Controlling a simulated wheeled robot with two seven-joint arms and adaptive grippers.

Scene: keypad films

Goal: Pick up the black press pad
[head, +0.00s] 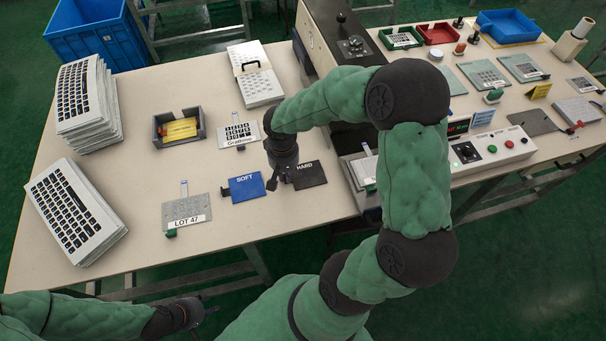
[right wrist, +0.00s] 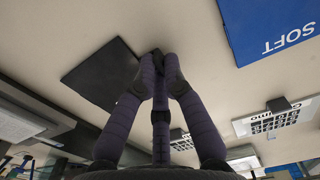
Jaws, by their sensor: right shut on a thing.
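The black press pad (head: 309,175), marked HARD, lies on the table right of the blue pad (head: 246,187), marked SOFT. My right gripper (head: 279,181) reaches down at the black pad's left edge. In the right wrist view the fingers (right wrist: 160,58) close together at the edge of the black pad (right wrist: 103,74), shut on its small grip; the fingers hide the grip itself. The pad looks flat, at table level. The blue pad (right wrist: 270,28) also shows there, apart from the fingers. My left gripper (head: 207,310) is low at the left, off the table's front edge, empty.
A LOT 47 plate (head: 186,211), a key-print film (head: 238,134) and a dark tray with a yellow card (head: 180,130) lie left of the pads. Keyboard stacks (head: 75,210) stand at the far left. A control panel (head: 490,149) stands to the right.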

